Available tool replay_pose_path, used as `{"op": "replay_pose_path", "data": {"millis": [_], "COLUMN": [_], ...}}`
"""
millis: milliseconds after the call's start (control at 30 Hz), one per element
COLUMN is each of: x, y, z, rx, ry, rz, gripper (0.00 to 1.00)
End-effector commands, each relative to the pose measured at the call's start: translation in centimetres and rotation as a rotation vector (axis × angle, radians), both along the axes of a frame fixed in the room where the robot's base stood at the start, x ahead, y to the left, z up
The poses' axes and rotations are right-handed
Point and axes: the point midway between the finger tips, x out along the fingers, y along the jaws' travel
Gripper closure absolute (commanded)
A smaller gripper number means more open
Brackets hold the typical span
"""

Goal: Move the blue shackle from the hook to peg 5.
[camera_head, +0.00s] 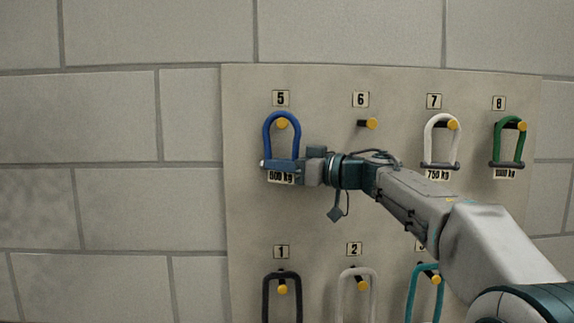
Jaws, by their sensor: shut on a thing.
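The blue shackle (267,128) is at peg 5, in the upper left of the board. Its bow surrounds the yellow-tipped peg 5 (282,124) in the picture; I cannot tell whether the bow rests on the peg. My gripper (282,165) comes in from the right and is shut on the lower end of the shackle, at its pin. The jaws hide part of the pin and part of the 600 kg label below. The number plate 5 (281,98) is above the peg. No hook is recognisable in this view.
The board (330,220) hangs on a block wall. Peg 6 (368,123) is empty. A white shackle (430,140) hangs at 7 and a green shackle (519,142) at 8. Below hang a black shackle (267,295), a pale one (344,295) and a teal one (411,292).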

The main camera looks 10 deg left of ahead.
Motion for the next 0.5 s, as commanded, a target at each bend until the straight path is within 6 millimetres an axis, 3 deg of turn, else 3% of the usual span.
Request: {"op": "replay_pose_path", "data": {"millis": [167,200,267,500], "x": [-0.03,-0.03,-0.03,0.02], "y": [-0.02,-0.02,-0.02,-0.04], "z": [0.08,0.09,0.08,-0.03], "rx": [0.001,0.001,0.001,-0.001], "ry": [-0.001,-0.001,-0.001,0.0], "rz": [0.0,0.0,0.0,-0.001], "gripper": [1.0,0.73,0.58,0.58]}}
